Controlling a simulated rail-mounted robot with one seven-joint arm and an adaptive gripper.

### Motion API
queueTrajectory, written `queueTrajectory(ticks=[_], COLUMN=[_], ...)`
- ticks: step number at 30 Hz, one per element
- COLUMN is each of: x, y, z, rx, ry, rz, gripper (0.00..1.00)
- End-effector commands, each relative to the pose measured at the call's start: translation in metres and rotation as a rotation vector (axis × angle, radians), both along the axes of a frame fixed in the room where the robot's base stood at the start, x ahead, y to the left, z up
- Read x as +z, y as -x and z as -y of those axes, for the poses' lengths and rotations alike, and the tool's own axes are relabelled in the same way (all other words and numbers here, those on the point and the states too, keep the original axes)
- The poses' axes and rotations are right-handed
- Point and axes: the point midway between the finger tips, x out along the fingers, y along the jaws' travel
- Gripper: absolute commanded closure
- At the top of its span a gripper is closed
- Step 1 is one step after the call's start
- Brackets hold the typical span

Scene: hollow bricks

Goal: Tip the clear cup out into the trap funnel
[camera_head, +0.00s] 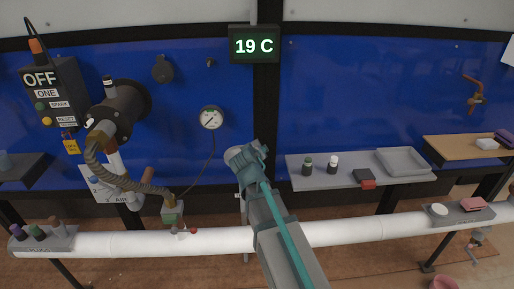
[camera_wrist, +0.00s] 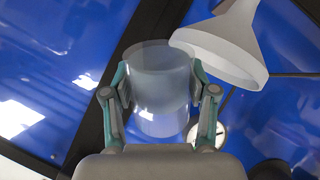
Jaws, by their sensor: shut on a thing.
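The clear cup (camera_wrist: 158,62) is between the fingers of my gripper (camera_wrist: 160,84) in the wrist view, with a pad against each side. My gripper is shut on it. The cup is see-through and bluish, with its wide rim toward the top of that picture; I cannot tell what is inside. The pale grey funnel (camera_wrist: 226,42) is just right of the cup, its flared end close to the cup's upper right. In the head view my arm (camera_head: 268,215) reaches up in the middle and hides the cup; I cannot make out the funnel there.
A white pipe (camera_head: 345,231) crosses the front. A pressure gauge (camera_head: 210,118) hangs on the blue back wall. A grey shelf (camera_head: 330,177) on the right bears small bottles and a tray (camera_head: 403,161). A hose (camera_head: 125,182) and control box (camera_head: 52,92) are at left.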

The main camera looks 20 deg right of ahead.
Motion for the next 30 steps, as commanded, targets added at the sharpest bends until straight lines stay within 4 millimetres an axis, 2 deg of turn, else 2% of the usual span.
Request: queueTrajectory(ticks=[1, 30], x=[0.007, 0.021], y=[-0.002, -0.013], z=[-0.001, -0.008], rx=[0.002, 0.001], ry=[0.013, 0.270], rz=[-0.018, -0.396], gripper=[0.81, 0.81])
